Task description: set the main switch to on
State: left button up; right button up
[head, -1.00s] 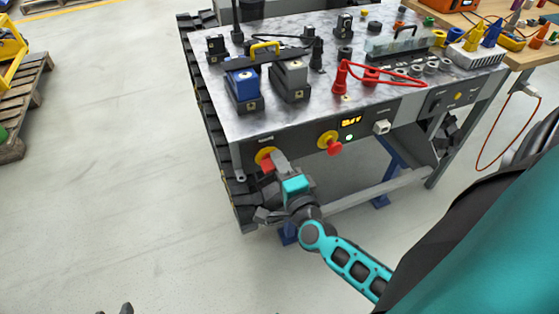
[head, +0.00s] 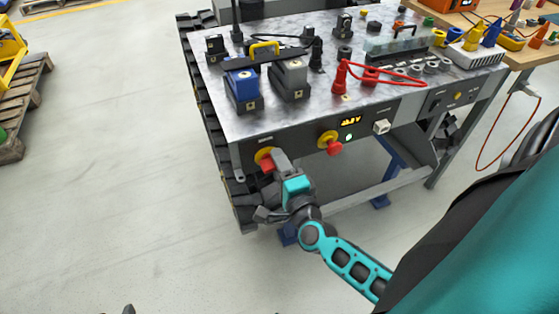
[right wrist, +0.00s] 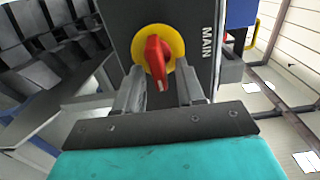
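The main switch shows in the head view (head: 266,161) at the left of the carrier's front panel, and in the right wrist view (right wrist: 157,60) as a red handle on a yellow disc, beside the word MAIN. Its handle lies roughly along the lettering, slightly tilted. My right gripper (head: 274,164) is at the switch. In the right wrist view its two fingers (right wrist: 160,78) stand apart, one on each side of the red handle, with visible gaps. A small dark tip (head: 128,309) at the bottom edge of the head view may be my left gripper; most is hidden.
Right of the switch are a red knob on yellow (head: 332,145), a lit display (head: 350,121), a green light (head: 349,137) and a white plug (head: 382,127). Blue (head: 243,89) and grey (head: 290,80) blocks stand on top. Floor at left is clear up to a pallet (head: 22,110).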

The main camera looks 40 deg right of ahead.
jog(key=v, duration=1.3)
jog(key=shift+w+a+r, duration=0.1)
jog(key=shift+r, duration=0.05)
